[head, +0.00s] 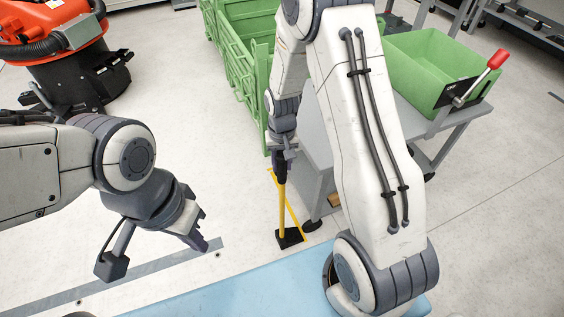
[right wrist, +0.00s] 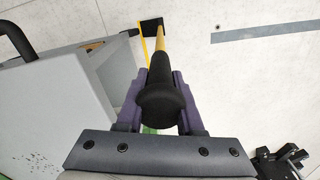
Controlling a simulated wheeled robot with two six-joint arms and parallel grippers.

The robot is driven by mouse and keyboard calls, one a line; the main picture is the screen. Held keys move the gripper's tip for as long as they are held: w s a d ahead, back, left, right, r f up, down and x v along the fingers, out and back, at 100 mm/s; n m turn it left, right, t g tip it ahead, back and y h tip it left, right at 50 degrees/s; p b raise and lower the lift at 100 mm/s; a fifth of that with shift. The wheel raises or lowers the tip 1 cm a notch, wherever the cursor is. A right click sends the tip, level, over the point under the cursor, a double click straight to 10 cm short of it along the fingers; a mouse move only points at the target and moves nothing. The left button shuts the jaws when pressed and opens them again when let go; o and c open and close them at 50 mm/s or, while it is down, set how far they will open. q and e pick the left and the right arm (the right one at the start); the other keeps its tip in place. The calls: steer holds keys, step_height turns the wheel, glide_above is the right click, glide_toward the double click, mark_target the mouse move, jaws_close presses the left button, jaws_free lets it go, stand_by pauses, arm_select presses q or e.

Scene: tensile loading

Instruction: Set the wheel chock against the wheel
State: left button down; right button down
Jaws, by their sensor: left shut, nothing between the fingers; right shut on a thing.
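The wheel chock is a black block (head: 290,238) at the lower end of a yellow pole (head: 282,198). My right gripper (head: 282,168) is shut on the pole's black upper grip, and the pole hangs nearly upright. In the right wrist view the black knob (right wrist: 160,100) sits between my purple fingers, with the block (right wrist: 152,25) beyond. The wheel (head: 313,226) is a dark caster under the grey cart (head: 318,175), just right of the block. I cannot tell whether they touch or whether the block rests on the floor. My left gripper (head: 203,240) is shut and empty, left of the chock.
Yellow floor tape (head: 297,220) runs beside the chock. The cart's grey body (right wrist: 60,100) fills the left of the wrist view. A green crate (head: 240,55) stands behind, and a green bin (head: 425,65) is on the cart. A light blue surface (head: 240,290) lies in front.

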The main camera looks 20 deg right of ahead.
steer(key=shift+r, duration=0.1)
steer(key=shift+c, duration=2.3)
jaws_free()
